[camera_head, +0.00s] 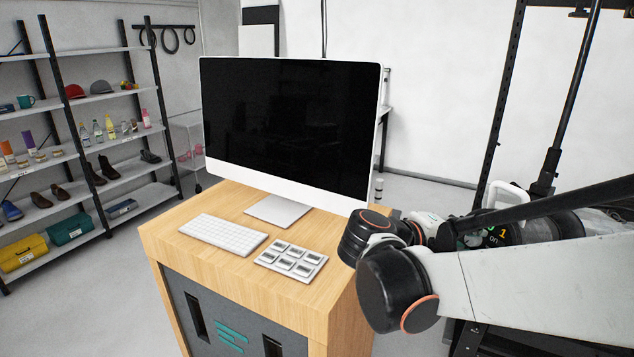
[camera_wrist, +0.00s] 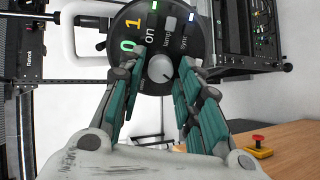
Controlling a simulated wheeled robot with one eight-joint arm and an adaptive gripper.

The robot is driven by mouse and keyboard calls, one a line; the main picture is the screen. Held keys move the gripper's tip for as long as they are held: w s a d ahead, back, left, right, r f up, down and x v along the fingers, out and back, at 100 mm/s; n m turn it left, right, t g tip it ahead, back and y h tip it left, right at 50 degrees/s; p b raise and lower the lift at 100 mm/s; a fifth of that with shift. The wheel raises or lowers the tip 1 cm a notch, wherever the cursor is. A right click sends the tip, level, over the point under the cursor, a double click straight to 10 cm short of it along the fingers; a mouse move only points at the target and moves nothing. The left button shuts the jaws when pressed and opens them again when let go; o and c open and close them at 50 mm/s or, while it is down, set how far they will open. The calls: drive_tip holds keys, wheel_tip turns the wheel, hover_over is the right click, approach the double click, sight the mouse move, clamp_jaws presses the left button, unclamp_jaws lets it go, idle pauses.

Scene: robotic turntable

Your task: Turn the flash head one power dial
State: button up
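The flash head (camera_wrist: 190,48) shows its round black back panel in the wrist view, with lit digits and the words "on", "lamp" and "sync". A grey round dial (camera_wrist: 160,68) sits on the lower part of this panel. My gripper (camera_wrist: 162,62) is open, with one teal-padded finger on each side of the dial. Small gaps seem to show between fingertips and dial; contact is hard to judge. In the head view the flash head (camera_head: 503,235) is at the right, partly hidden by my arm, and the dial cannot be made out.
A wooden desk (camera_head: 165,238) carries a monitor (camera_head: 290,125), a keyboard (camera_head: 222,234) and a button pad (camera_head: 291,261). A red button on a yellow base (camera_wrist: 258,146) is on the wooden top in the wrist view. A white handle (camera_wrist: 72,35) is left of the panel.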

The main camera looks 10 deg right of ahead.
drive_tip(key=v, duration=1.1)
drive_tip(key=s+d+f+y+b, duration=0.1)
drive_tip(key=s+f+y+b, duration=0.2)
drive_tip(key=f, duration=0.4)
drive_tip(key=s+d+f+y+b, duration=0.1)
drive_tip(key=s+f+y+b, duration=0.25)
drive_tip(key=f, duration=0.35)
drive_tip(key=s+a+f+m+t+y+b, duration=0.2)
drive_tip(key=a+f+y+b, duration=0.4)
drive_tip(key=f, duration=0.4)
drive_tip(key=shift+s+m+t+y, duration=0.3)
drive_tip(key=shift+s+m+y, duration=0.25)
drive_tip(key=shift+s+m, duration=0.2)
drive_tip(key=shift+d+f, duration=0.1)
drive_tip(key=shift+d, duration=0.05)
